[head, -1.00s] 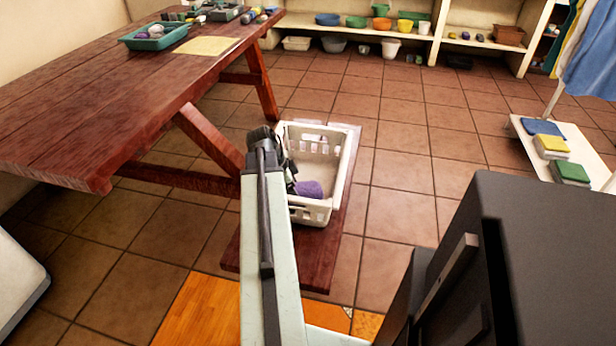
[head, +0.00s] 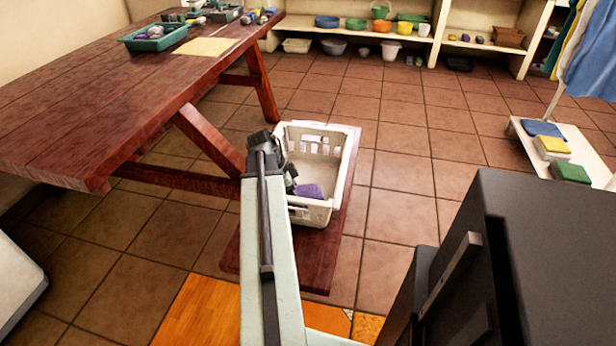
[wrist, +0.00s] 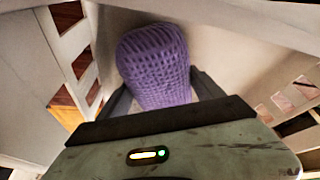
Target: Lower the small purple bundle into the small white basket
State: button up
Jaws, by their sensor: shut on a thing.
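The small purple bundle (head: 309,191) shows at the near end of the small white basket (head: 345,165). In the wrist view the bundle (wrist: 155,62) is a knobbly, waffle-textured roll between the two dark fingers of my gripper (wrist: 165,90). My gripper is shut on it. The basket's slotted walls (wrist: 290,95) rise on both sides in the wrist view, so the bundle is within the basket's walls. I cannot tell whether it touches the basket floor. My arm hides the basket's left near side in the head view.
The basket stands on a low dark-red board (head: 318,262) on the tiled floor. A red wooden table (head: 110,100) stands to the left, with a green tray (head: 153,38) on it. A white low platform (head: 560,165) with folded cloths is at the right. Shelves (head: 455,42) line the back.

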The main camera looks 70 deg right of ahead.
jog(key=o, duration=1.6)
jog(key=shift+c, duration=0.2)
jog(key=p+v, duration=0.6)
jog(key=v, duration=0.1)
jog(key=shift+r+p, duration=0.2)
jog(key=shift+p, duration=0.2)
jog(key=shift+r+p, duration=0.3)
jog(key=shift+w+f, duration=0.1)
jog(key=shift+w, duration=0.05)
